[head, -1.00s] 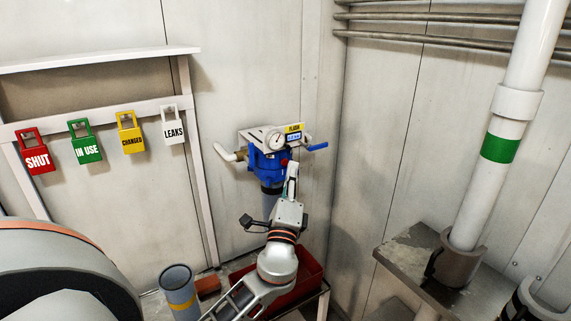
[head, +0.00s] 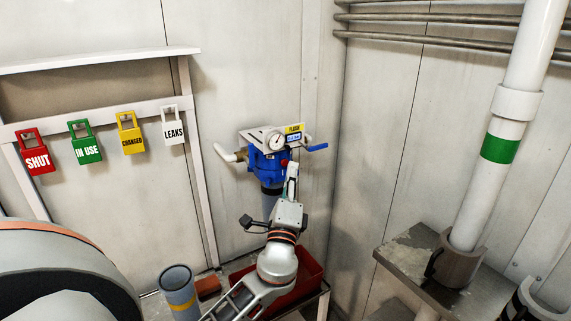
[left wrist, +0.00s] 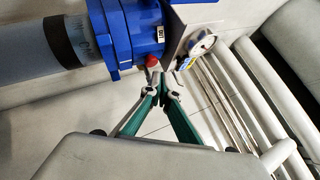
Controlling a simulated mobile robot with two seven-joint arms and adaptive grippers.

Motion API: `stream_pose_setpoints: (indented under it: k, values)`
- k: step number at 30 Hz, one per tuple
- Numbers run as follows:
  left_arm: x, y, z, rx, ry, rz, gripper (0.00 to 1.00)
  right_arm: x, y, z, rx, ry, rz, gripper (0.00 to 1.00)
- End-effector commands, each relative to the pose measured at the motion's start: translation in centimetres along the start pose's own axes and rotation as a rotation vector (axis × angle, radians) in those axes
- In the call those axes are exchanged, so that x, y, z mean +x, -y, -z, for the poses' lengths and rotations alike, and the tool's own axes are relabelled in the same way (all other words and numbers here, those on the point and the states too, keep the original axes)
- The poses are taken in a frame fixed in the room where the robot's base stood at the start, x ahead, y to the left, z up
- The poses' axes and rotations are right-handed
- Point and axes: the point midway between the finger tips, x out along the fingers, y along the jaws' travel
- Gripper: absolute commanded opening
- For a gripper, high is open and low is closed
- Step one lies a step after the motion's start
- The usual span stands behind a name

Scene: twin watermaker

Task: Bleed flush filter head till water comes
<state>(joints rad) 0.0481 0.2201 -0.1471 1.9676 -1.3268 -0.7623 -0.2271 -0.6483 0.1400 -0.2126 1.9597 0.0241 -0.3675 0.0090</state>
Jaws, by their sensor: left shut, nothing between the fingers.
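The blue flush filter head (head: 268,163) is fixed on the back wall, with a grey filter housing (head: 270,203) below it. A round gauge (head: 276,142), a yellow FLUSH label (head: 293,128) and a blue lever handle (head: 317,147) are on it. A red knob (left wrist: 152,60) sticks out of the head in the left wrist view. My left gripper (head: 291,168) is in front of the head's right side. In the left wrist view its fingertips (left wrist: 160,74) are together, empty, right at the red knob; I cannot tell whether they touch it. No water shows. My right gripper is not in view.
Red SHUT (head: 36,153), green IN USE (head: 84,143), yellow CHANGED (head: 130,134) and white LEAKS (head: 173,126) tags hang at left. A red tray (head: 312,270) and a grey cylinder (head: 177,288) stand below. A white pipe (head: 482,186) rises at right.

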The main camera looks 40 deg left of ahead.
Motion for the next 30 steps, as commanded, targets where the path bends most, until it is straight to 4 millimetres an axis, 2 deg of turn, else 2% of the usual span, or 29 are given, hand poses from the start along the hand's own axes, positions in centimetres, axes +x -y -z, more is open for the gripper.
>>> stream_pose_setpoints:
  k: [30]
  values:
    - [0.61, -0.44, -0.45, 0.0, 0.0, 0.0, 0.0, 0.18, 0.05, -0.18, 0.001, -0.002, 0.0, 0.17]
